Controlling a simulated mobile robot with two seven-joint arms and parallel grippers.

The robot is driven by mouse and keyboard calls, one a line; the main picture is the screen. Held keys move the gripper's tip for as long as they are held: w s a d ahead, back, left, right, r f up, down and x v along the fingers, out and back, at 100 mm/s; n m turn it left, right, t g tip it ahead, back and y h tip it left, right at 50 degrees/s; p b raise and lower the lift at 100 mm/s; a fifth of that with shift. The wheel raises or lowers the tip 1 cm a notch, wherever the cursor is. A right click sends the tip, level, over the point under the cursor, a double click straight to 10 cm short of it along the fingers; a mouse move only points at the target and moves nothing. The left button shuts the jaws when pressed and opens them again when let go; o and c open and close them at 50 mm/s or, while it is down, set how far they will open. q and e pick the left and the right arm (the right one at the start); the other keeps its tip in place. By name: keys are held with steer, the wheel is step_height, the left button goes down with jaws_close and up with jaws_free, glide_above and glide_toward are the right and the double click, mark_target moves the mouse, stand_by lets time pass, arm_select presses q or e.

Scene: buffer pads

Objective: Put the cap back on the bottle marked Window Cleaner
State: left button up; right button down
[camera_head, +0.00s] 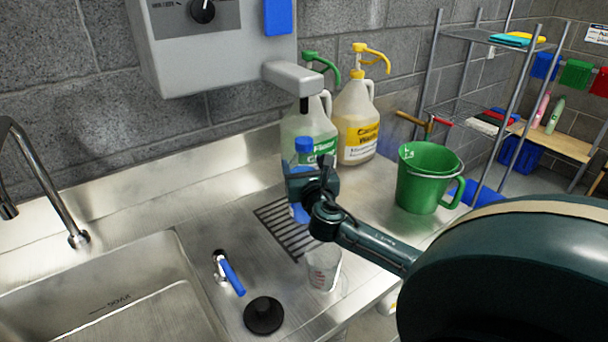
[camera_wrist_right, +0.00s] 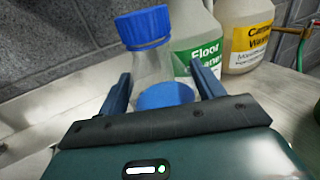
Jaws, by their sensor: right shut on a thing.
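A clear bottle with blue liquid (camera_head: 298,213) stands upright at or just above the slotted drain grate. Its label is not readable. A ribbed blue cap (camera_head: 304,145) sits on top of its neck; the cap also shows in the right wrist view (camera_wrist_right: 143,28). My right gripper (camera_head: 300,183) is shut on the bottle's body, with a finger on either side. In the right wrist view, the gripper (camera_wrist_right: 163,82) has the bottle between its fingers, and the blue liquid surface (camera_wrist_right: 165,95) shows through it. My left gripper is out of view.
Behind stand a Floor Cleaner jug (camera_head: 325,125) and a yellow-labelled jug (camera_head: 356,125). A green pitcher (camera_head: 420,185) is to the right. A clear measuring cup (camera_head: 322,268), a black stopper (camera_head: 263,315) and a blue-handled tap (camera_head: 230,275) are in front. A dispenser spout (camera_head: 292,78) overhangs the bottle.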

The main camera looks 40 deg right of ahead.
steer(key=shift+r, duration=0.25)
steer(key=shift+f, duration=0.1)
steer(key=shift+c, duration=1.2)
jaws_free()
steer(key=shift+f, duration=0.2)
steer(key=shift+r, duration=0.1)
steer(key=shift+s+a, duration=0.1)
steer(key=shift+s, duration=0.1)
steer(key=v, duration=1.1)
steer(key=shift+s+b, duration=0.3)
steer(key=shift+a+r, duration=0.1)
steer(key=shift+a, duration=0.05)
